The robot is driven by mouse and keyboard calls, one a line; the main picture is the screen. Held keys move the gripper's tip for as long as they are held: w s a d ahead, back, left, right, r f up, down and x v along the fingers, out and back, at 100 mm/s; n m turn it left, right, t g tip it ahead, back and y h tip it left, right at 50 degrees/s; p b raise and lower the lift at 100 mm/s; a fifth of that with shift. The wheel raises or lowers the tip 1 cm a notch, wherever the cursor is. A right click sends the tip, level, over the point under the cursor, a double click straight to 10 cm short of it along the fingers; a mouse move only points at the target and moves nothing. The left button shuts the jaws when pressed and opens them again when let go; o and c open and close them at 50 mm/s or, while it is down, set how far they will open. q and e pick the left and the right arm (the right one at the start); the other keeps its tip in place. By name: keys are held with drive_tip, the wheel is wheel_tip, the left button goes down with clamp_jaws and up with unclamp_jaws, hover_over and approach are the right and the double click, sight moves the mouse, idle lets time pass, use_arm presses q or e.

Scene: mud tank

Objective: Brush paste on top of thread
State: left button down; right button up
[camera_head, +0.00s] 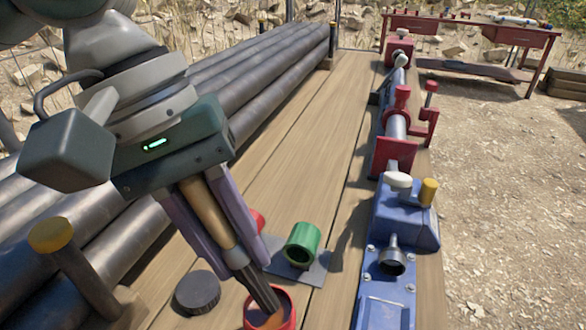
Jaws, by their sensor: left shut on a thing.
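My left gripper (228,252) is shut on a brush with a wooden handle (206,217) and points down over the wooden deck. The brush's dark lower end (261,295) reaches into the mouth of an open red pot (290,315) at the bottom edge. Orange-brown paste (274,321) shows inside the pot, partly hidden by the brush. I cannot make out the thread clearly; a green cylinder (303,243) with an open end lies on a grey plate (314,273) behind the pot. My right gripper is not in view.
A black round lid (198,292) lies left of the pot. Dark pipes (250,65) are stacked on the left beside posts. Blue (408,222) and red (395,155) machinery lines the right edge. The middle planks (300,130) are clear. A red table (468,33) stands far off.

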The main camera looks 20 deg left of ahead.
use_arm(q)
drive_tip(key=shift+f, duration=0.65)
idle(0.6)
drive_tip(key=shift+a+f+p, duration=0.1)
drive_tip(key=shift+f+p, duration=0.05)
drive_tip(key=shift+p, duration=0.4)
idle(2.2)
wheel_tip(320, 180, up, 7)
drive_tip(key=p, duration=1)
idle(0.6)
wheel_tip(320, 180, up, 12)
drive_tip(key=w+a+f+m+g, duration=0.1)
drive_tip(key=w+a+m, duration=0.1)
drive_tip(key=w+a, duration=0.1)
wheel_tip(320, 180, up, 11)
drive_tip(key=m+p, duration=0.1)
drive_tip(key=m, duration=0.2)
hover_over(228, 224)
drive_tip(key=w+a, duration=0.2)
drive_tip(key=a, duration=0.3)
drive_tip(key=s+r+p, duration=0.3)
drive_tip(key=r+p, duration=1.4)
drive_tip(key=p, duration=0.2)
drive_tip(key=s+r+p, duration=0.3)
drive_tip(key=r+p, duration=1.5)
drive_tip(key=p, duration=0.1)
drive_tip(key=shift+r+g, duration=0.35)
drive_tip(key=shift+g, duration=0.05)
